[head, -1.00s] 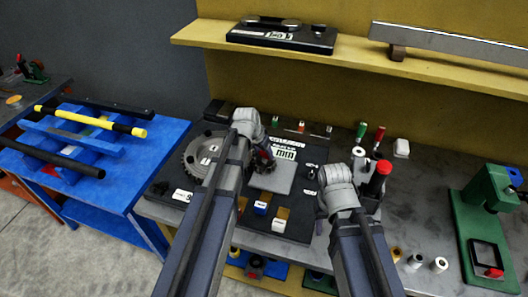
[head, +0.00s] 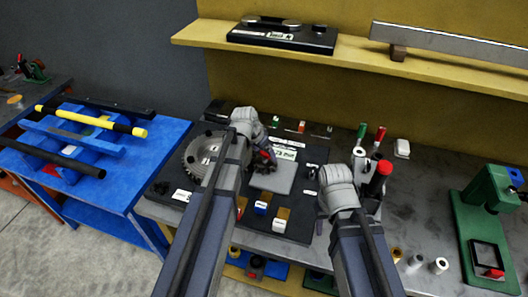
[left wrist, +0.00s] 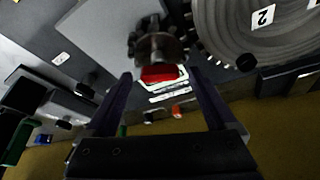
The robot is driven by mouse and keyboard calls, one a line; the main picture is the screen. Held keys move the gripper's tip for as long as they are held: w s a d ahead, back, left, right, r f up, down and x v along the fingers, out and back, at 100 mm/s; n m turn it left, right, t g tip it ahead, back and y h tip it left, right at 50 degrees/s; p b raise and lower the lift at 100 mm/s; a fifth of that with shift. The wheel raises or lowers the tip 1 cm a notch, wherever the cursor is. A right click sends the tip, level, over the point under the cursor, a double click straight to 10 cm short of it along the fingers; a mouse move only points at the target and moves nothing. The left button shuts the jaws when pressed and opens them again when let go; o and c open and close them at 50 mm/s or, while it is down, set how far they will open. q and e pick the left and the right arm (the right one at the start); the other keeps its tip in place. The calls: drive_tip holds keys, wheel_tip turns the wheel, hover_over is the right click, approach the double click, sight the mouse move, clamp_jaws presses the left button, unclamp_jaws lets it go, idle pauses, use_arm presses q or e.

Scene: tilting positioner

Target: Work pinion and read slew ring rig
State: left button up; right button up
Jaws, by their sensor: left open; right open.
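The slew ring (head: 200,158) is a large grey toothed disc with white number labels, on the left of the black rig board; part of it shows in the left wrist view (left wrist: 225,30), with a label reading 2. The pinion (left wrist: 158,45) is a small dark toothed wheel beside the ring, with a red part below it. My left gripper (head: 266,160) is over the pinion. In the left wrist view its fingers (left wrist: 165,88) are apart, with the red part seen between them. My right gripper (head: 322,212) is right of the board, its fingertips mostly hidden by my wrist.
White readout labels (head: 286,153) lie behind a grey plate (head: 275,178). Coloured blocks (head: 262,208) sit at the board's front. A red-topped cylinder (head: 380,172) and upright handles (head: 380,134) stand right of my right arm. A green press (head: 485,195) stands far right.

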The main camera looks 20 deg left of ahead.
use_arm(q)
drive_tip(key=p+v, duration=0.7)
drive_tip(key=shift+r, duration=0.4)
drive_tip(key=shift+s, duration=0.1)
drive_tip(key=s+d+f+g+y+b, duration=0.1)
drive_tip(key=s+d+f, duration=0.1)
drive_tip(key=s+d, duration=0.2)
drive_tip(key=s+d+f+g+y+b, duration=0.1)
drive_tip(key=s+d+f+g+b, duration=0.1)
drive_tip(key=s+d, duration=0.3)
drive_tip(key=s+d+f+n+g+y+b, duration=0.1)
drive_tip(key=s+d, duration=0.4)
drive_tip(key=s, duration=0.5)
drive_tip(key=shift+s+d+f+b, duration=0.15)
drive_tip(key=shift+f+b, duration=0.1)
drive_tip(key=shift+f, duration=0.2)
drive_tip(key=shift+s+f+b, duration=0.15)
drive_tip(key=shift+f+b, duration=0.05)
drive_tip(key=shift+f, duration=0.2)
drive_tip(key=shift+s+d+g, duration=0.15)
drive_tip(key=shift+s+g, duration=0.15)
drive_tip(key=shift+s, duration=0.15)
